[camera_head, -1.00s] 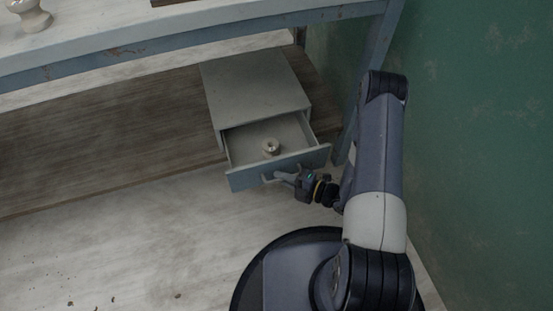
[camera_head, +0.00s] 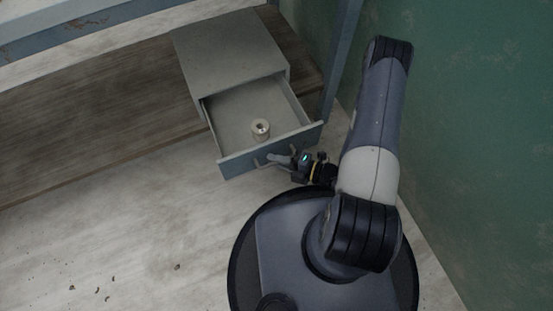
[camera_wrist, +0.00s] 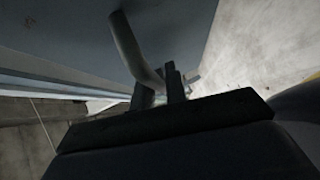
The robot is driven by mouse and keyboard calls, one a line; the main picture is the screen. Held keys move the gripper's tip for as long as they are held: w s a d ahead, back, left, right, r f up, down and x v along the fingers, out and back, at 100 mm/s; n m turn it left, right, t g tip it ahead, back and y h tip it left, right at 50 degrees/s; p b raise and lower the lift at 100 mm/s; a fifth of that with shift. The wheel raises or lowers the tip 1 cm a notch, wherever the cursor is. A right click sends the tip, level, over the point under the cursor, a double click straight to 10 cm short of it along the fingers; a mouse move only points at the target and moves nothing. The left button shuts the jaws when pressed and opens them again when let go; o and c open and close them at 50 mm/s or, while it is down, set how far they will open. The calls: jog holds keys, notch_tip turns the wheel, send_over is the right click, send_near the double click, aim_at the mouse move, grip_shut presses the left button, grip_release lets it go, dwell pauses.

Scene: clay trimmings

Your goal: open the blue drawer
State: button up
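The blue-fronted drawer (camera_head: 238,166) is pulled well out of its grey cabinet (camera_head: 230,60), and its pale inside shows. A small pale spool-like piece (camera_head: 261,136) stands upright in it. My gripper (camera_head: 277,159) is at the handle (camera_head: 258,162) on the drawer's front. In the wrist view the curved grey handle (camera_wrist: 130,45) runs down between the two dark fingers of my gripper (camera_wrist: 158,88), which look closed around it. The drawer front (camera_wrist: 70,35) fills the upper left there. The exact contact is partly hidden by the fingers.
The cabinet sits on a brown wooden shelf (camera_head: 90,130) under a worn blue table (camera_head: 60,45). A table leg (camera_head: 340,60) and a green wall (camera_head: 470,130) stand close on the right. Pale floor (camera_head: 130,230) is open at the left, with small dark crumbs.

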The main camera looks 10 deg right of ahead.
jog(key=shift+o, duration=0.4)
jog(key=p+v, duration=0.2)
jog(key=v, duration=0.8)
jog(key=shift+s+d, duration=0.25)
jog(key=shift+d, duration=0.1)
dwell(0.5)
jog(key=shift+b+x, duration=1)
jog(key=shift+x, duration=4.4)
